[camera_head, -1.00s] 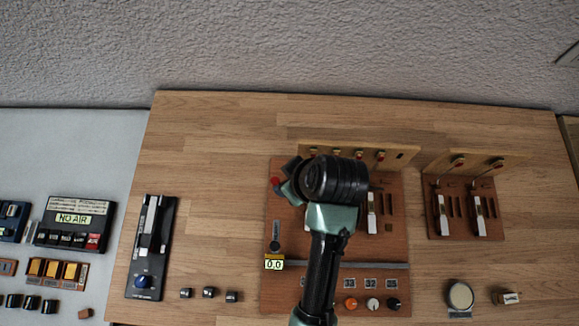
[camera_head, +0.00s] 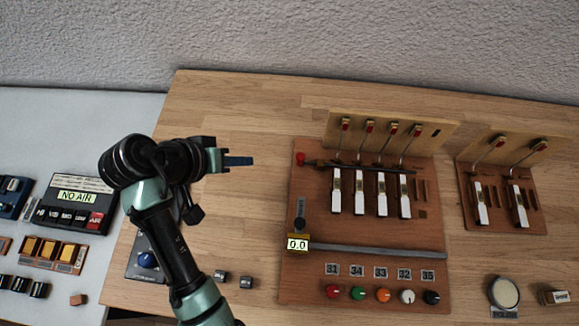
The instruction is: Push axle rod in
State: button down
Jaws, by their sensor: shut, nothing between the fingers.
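The axle rod (camera_head: 355,167) is a thin dark bar running left to right across the tops of several white key levers on the brown action board (camera_head: 362,278). A red knob (camera_head: 300,158) is at its left end; how deep the rod sits cannot be told. My gripper (camera_head: 250,161) is shut and empty. It points right, left of the red knob and at about the same height in the picture, with a visible gap between them.
Several red-tipped hammers (camera_head: 345,124) stand along a wooden rail behind the levers. A display reading 0.0 (camera_head: 298,244) and several coloured knobs (camera_head: 383,295) are in front. A second lever board (camera_head: 501,200) is right. Bare wood lies behind my gripper.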

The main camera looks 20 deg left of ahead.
jog(key=x, duration=1)
jog(key=shift+d+r+p, duration=0.1)
jog(key=shift+d+p, duration=0.05)
jog(key=shift+p, duration=0.15)
jog(key=shift+w+d+r+p, duration=0.1)
jog(key=shift+w+d+p, duration=0.15)
jog(key=shift+d, duration=0.3)
jog(key=shift+w+d+r+p, duration=0.1)
jog(key=shift+w+d+p, duration=0.15)
jog(key=shift+d, duration=0.3)
jog(key=shift+w+d+f, duration=0.1)
jog(key=shift+w+d, duration=0.15)
jog(key=shift+d, duration=0.3)
jog(key=shift+w+d+p, duration=0.2)
jog(key=shift+d+p, duration=0.05)
jog(key=shift+d, duration=0.5)
jog(key=shift+w+d+p, duration=0.2)
jog(key=shift+w+d, duration=0.05)
jog(key=shift+d, duration=0.5)
jog(key=shift+w+d+p, duration=0.2)
jog(key=shift+d+p, duration=0.05)
jog(key=shift+d, duration=0.45)
